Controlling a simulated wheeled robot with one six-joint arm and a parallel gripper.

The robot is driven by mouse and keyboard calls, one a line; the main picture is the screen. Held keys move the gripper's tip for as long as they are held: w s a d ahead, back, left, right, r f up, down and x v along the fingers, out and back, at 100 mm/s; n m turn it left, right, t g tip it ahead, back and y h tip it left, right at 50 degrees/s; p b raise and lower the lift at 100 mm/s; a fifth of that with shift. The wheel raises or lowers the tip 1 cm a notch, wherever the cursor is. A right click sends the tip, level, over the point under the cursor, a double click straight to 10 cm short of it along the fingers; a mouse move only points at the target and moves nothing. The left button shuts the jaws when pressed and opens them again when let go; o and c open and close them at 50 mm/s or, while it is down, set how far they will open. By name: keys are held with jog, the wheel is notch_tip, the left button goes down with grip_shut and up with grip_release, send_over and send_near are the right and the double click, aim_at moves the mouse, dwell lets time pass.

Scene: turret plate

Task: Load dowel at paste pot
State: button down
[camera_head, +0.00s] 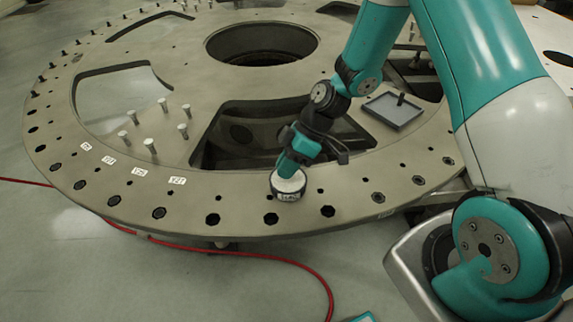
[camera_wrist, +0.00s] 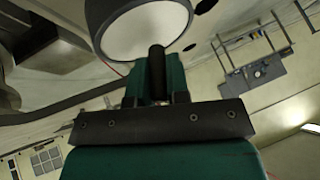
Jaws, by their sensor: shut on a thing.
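The paste pot (camera_head: 287,194) is a short dark cup with a pale label and white paste on top, standing on the rim of the turret plate. In the wrist view the pot (camera_wrist: 98,12) fills the top, with its round white paste face showing. My gripper (camera_head: 290,168) is right above the pot, pointing down. In the wrist view my gripper (camera_wrist: 158,92) is shut on a dark dowel (camera_wrist: 157,66). The dowel's tip overlaps the near edge of the white paste in that view; I cannot tell whether it touches. In the head view the gripper hides the dowel.
The turret plate (camera_head: 240,205) has dark holes along its rim and large cutouts. Several pale pegs (camera_head: 150,145) stand upright at left, near white labels (camera_head: 139,171). A grey tray (camera_head: 393,111) with a dark upright piece lies at right. A red cable (camera_head: 290,262) runs on the floor.

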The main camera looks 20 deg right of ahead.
jog(key=shift+s+f+b, duration=0.15)
jog(key=shift+f+b, duration=0.45)
dwell(1.9)
jog(key=shift+r, duration=0.1)
jog(key=shift+r+p, duration=2.5)
jog(key=shift+r, duration=1.05)
